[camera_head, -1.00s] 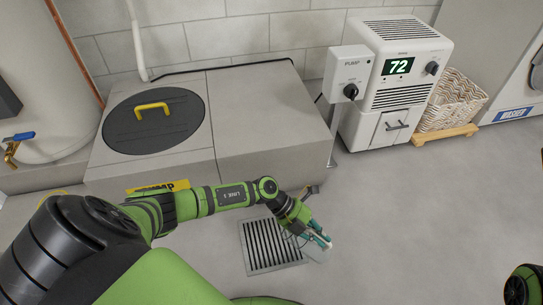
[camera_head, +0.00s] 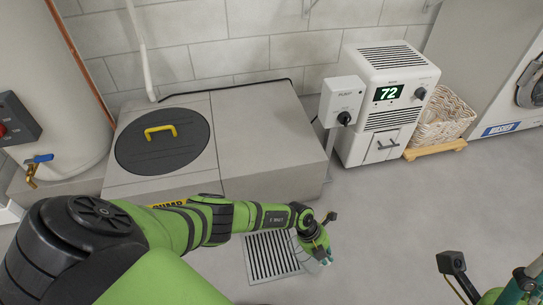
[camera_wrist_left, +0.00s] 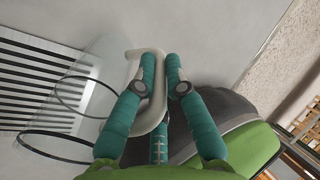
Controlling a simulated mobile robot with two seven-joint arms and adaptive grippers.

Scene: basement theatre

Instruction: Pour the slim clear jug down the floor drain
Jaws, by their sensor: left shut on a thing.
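My left gripper (camera_head: 318,252) is over the right edge of the floor drain (camera_head: 270,257), a square metal grate with dark slots. In the left wrist view, its teal fingers (camera_wrist_left: 162,80) are shut on the pale curved handle (camera_wrist_left: 150,118) of the slim clear jug (camera_wrist_left: 98,80). The see-through jug with dark rings lies left of the fingers, partly in front of the drain slots (camera_wrist_left: 28,85). I cannot tell its tilt or contents. My right gripper (camera_head: 528,282) is at the lower right, cut off by the frame edge; its opening is unclear.
A grey sump box (camera_head: 262,140) with a round black lid (camera_head: 162,142) stands behind the drain. A pump switch box (camera_head: 343,101), a white dehumidifier (camera_head: 384,100) and a wicker basket (camera_head: 442,118) are at the back right. Floor (camera_head: 400,210) right of the drain is clear.

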